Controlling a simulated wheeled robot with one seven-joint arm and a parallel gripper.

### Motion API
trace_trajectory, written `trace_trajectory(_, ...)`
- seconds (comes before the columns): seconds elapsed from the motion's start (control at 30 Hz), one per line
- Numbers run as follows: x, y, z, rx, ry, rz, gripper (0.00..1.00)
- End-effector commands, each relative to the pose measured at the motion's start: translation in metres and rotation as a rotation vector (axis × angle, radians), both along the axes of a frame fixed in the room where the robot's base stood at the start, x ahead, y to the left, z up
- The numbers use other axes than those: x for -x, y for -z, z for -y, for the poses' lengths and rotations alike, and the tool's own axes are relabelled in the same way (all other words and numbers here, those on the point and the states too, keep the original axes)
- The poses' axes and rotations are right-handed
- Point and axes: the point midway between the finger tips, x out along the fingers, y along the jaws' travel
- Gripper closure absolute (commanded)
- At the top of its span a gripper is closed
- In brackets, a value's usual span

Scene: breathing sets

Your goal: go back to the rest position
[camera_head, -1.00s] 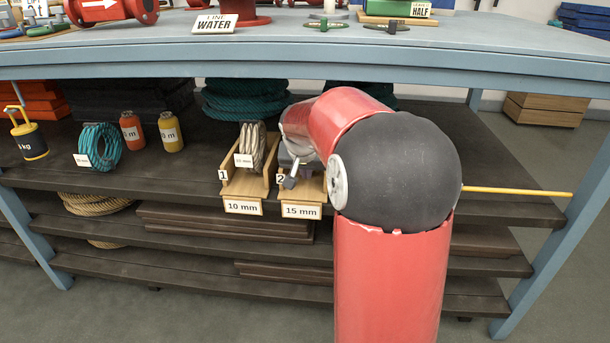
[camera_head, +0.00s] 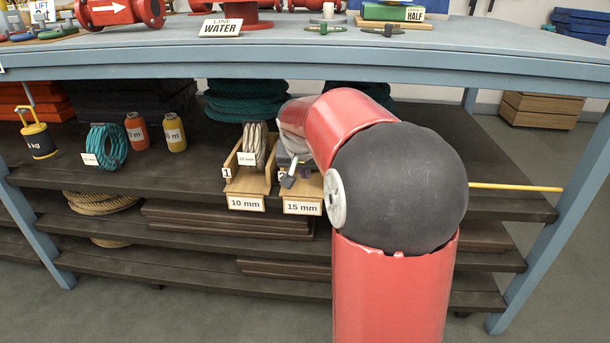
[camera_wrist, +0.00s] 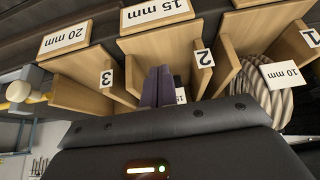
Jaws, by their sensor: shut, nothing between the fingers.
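My gripper (camera_wrist: 157,87) is shut and empty in the wrist view, its fingers close together in front of the wooden slot marked 2 (camera_wrist: 204,58). In the head view my gripper (camera_head: 289,179) is a small grey shape by the 15 mm holder (camera_head: 303,207), partly hidden by my red arm. A small white label ending in "15" (camera_wrist: 181,96) shows beside the fingers, on something mostly hidden in that slot.
A rope coil (camera_wrist: 282,102) labelled 10 mm sits in slot 1 beside my gripper. An open slot 3 (camera_wrist: 92,98) is on the other side. The blue bench top (camera_head: 300,65) overhangs the dark shelf (camera_head: 100,178). A yellow rod (camera_head: 515,187) shows right of my arm.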

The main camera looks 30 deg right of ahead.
Motion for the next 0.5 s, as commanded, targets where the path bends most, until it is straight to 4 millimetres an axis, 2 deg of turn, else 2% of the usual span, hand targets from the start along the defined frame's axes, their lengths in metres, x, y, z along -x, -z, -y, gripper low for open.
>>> trace_trajectory(0.03, 0.003, -0.010, -0.003, 0.001, -0.001, 0.003, 1.00)
trace_trajectory(0.3, 0.022, -0.048, -0.016, 0.001, -0.001, 0.004, 1.00)
trace_trajectory(0.5, 0.030, -0.062, -0.021, -0.001, -0.001, 0.000, 1.00)
